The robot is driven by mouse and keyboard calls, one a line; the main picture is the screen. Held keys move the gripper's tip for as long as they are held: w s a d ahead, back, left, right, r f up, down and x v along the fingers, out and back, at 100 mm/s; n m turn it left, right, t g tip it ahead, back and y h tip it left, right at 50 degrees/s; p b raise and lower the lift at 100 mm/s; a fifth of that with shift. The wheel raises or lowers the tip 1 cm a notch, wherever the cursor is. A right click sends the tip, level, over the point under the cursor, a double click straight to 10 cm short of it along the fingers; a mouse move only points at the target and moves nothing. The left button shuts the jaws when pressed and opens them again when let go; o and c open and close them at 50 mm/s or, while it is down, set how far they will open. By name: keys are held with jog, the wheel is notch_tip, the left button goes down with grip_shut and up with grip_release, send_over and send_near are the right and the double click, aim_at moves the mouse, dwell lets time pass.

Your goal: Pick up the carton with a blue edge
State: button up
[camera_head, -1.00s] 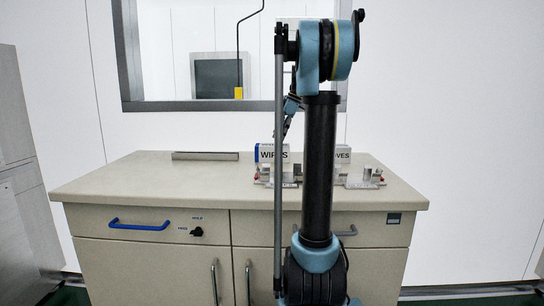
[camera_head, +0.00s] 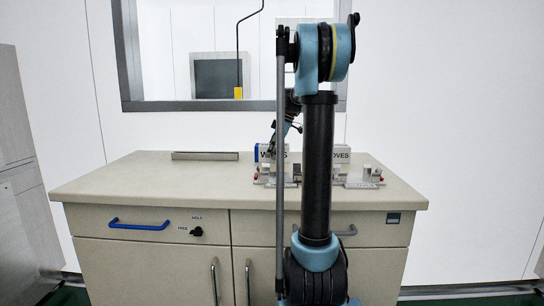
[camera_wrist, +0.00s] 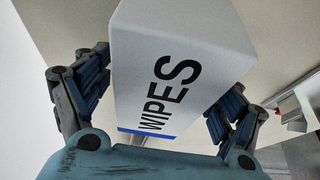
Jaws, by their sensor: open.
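The carton with a blue edge is a white box marked WIPES (camera_head: 264,155). It stands on the counter, partly hidden by my arm in the head view. In the wrist view the WIPES carton (camera_wrist: 175,65) fills the middle, its blue strip along the lower edge. My gripper (camera_wrist: 168,75) is open, with one finger on each side of the carton. I cannot tell whether either finger touches it. In the head view my gripper (camera_head: 272,142) is at the carton, mostly in front of its lettering.
A second white carton (camera_head: 341,155), its label ending in OVES, stands to the right behind my arm. Metal fixtures (camera_head: 364,180) with red parts sit in front of the cartons. A grey bar (camera_head: 205,156) lies at the back left. The left counter (camera_head: 150,182) is clear.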

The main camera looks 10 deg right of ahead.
jog(key=c, duration=1.3)
jog(key=shift+r, duration=0.1)
jog(key=shift+c, duration=0.2)
